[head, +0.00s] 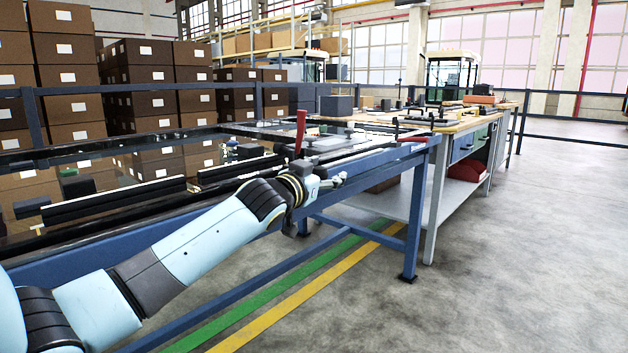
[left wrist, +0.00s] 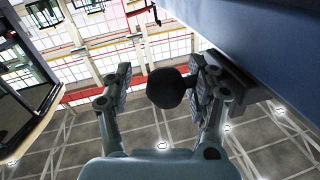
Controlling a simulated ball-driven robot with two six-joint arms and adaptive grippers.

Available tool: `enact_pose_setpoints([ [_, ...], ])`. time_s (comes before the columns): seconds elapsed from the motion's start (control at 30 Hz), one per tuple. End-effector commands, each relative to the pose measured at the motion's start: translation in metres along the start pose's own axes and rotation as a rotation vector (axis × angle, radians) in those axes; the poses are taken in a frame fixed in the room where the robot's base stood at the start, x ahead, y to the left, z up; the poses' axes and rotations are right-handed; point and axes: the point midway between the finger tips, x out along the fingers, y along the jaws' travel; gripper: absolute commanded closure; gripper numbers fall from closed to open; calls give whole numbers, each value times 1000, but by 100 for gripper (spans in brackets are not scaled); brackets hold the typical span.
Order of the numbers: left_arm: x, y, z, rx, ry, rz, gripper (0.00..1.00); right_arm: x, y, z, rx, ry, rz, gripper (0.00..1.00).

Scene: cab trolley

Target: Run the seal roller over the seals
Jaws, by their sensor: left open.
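My left gripper (head: 335,181) is at the near right end of the blue trolley (head: 385,170), beside its edge. In the left wrist view the left gripper (left wrist: 160,92) is open. A dark rounded knob (left wrist: 168,88) shows between its fingers, nearer the right one; I cannot tell whether it touches or whether it belongs to the seal roller. Long black strips (head: 115,197), perhaps the seals, lie along the dark frame on the trolley. A red upright handle (head: 300,130) stands behind my left wrist. I cannot make out the roller for certain. My right gripper is out of view.
A blue beam (left wrist: 245,45) runs close to the right finger in the left wrist view. A workbench (head: 470,125) with tools stands beyond the trolley. Stacked brown boxes (head: 150,75) stand behind a railing (head: 140,88). The grey floor (head: 530,260) at right is clear.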

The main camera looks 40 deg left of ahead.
Motion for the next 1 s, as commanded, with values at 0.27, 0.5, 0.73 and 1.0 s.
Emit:
enact_pose_setpoints([
  [0.27, -62, 2, 2, 5, -4, 4, 42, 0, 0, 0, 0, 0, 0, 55],
  [0.5, -100, 2, 1, 1, -3, 3, 42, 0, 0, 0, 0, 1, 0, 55],
  [0.73, -108, 2, 0, -1, 0, 3, 42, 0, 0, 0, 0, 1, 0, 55],
  [1.0, -107, 2, -1, 11, 4, 0, 42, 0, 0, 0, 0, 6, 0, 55],
])
